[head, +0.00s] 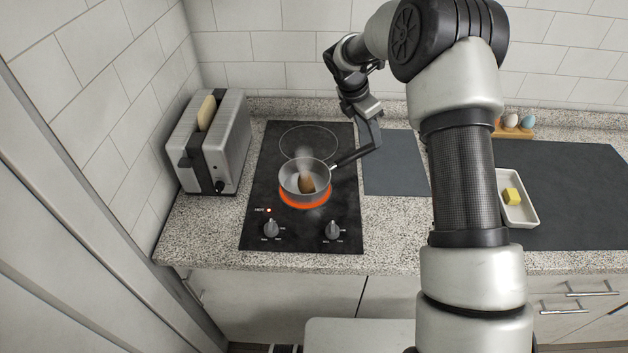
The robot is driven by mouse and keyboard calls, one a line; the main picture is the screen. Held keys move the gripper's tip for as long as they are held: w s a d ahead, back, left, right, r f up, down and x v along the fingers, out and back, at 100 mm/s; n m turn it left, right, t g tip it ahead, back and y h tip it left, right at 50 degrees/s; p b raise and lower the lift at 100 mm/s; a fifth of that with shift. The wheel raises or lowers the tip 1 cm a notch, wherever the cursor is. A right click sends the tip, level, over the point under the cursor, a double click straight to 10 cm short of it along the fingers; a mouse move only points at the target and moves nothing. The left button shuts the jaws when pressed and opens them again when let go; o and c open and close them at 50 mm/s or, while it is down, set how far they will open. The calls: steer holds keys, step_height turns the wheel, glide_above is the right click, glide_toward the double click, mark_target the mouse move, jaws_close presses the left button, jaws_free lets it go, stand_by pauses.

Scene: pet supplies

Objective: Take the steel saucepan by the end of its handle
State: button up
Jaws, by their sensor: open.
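The steel saucepan (289,183) stands upright on the glowing orange front burner of the black hob (258,222). Something brown lies inside it, with faint steam above. Its dark handle (350,157) points up and right, past the hob's right edge. My gripper (373,137) is at the far end of the handle, with a finger beside the handle's tip. The fingers are small in this view and partly overlap the handle end, so I cannot tell whether they touch it.
A toaster (222,140) with bread stands left of the hob. A grey mat (400,175) lies to its right. A white dish (516,214) with a yellow block rests on a dark mat (585,190). Eggs (511,121) sit in a holder behind. My arm covers the counter's middle.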

mark_target(371, 143)
steer(key=x, duration=0.4)
steer(key=shift+f, duration=0.3)
jaws_close()
steer(key=shift+r, duration=0.1)
stand_by(1.0)
